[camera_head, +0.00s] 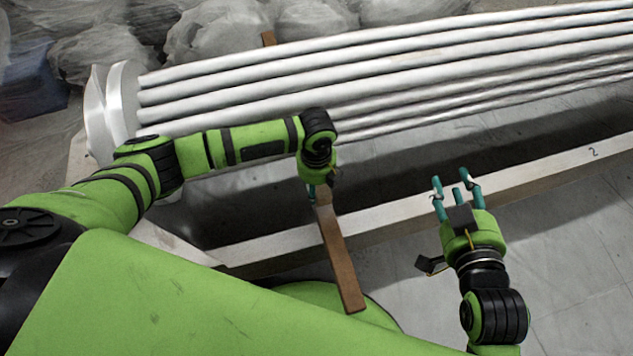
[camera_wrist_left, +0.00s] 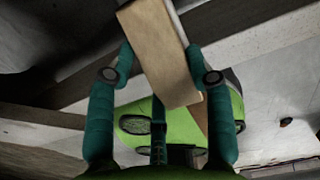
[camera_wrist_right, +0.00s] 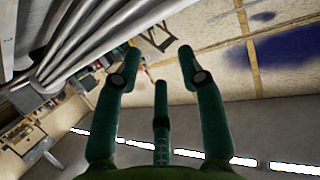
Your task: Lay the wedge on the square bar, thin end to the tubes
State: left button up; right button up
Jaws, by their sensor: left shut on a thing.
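The wedge (camera_head: 340,252) is a long brown wooden piece. My left gripper (camera_head: 318,192) is shut on it near its far end, and the rest extends towards me, crossing over the square bar in the picture. In the left wrist view the wedge (camera_wrist_left: 155,45) sits between the two fingers. I cannot tell which end is thin or whether it touches the bar. The square bar (camera_head: 400,214) is a long pale beam running left to right. The white tubes (camera_head: 400,62) lie beyond it. My right gripper (camera_head: 455,188) is open and empty, above the bar's near side.
A dark gap (camera_head: 240,210) lies between tubes and bar. Sheeted heaps (camera_head: 215,42) stand at the back left. The grey floor (camera_head: 570,235) at the right is clear. A digit is marked on the bar's right part.

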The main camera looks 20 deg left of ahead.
pick_arm(q)
jog(key=shift+f+b, duration=0.3)
jog(key=shift+f, duration=0.4)
pick_arm(e)
jog(key=shift+w+a+r+t+y, duration=0.2)
jog(key=shift+r+t, duration=0.25)
jog(key=shift+r, duration=0.3)
jog(key=shift+w+a+r+t+y, duration=0.1)
jog(key=shift+a+r+t+y, duration=0.2)
jog(key=shift+r, duration=0.4)
jog(key=shift+w+a+r+t+y, duration=0.15)
jog(key=shift+a+r+t, duration=0.1)
jog(key=shift+r+t, duration=0.4)
jog(key=shift+r, duration=0.1)
pick_arm(q)
jog(key=o, duration=1.3)
jog(key=shift+c, duration=0.2)
notch_tip(320, 180, up, 12)
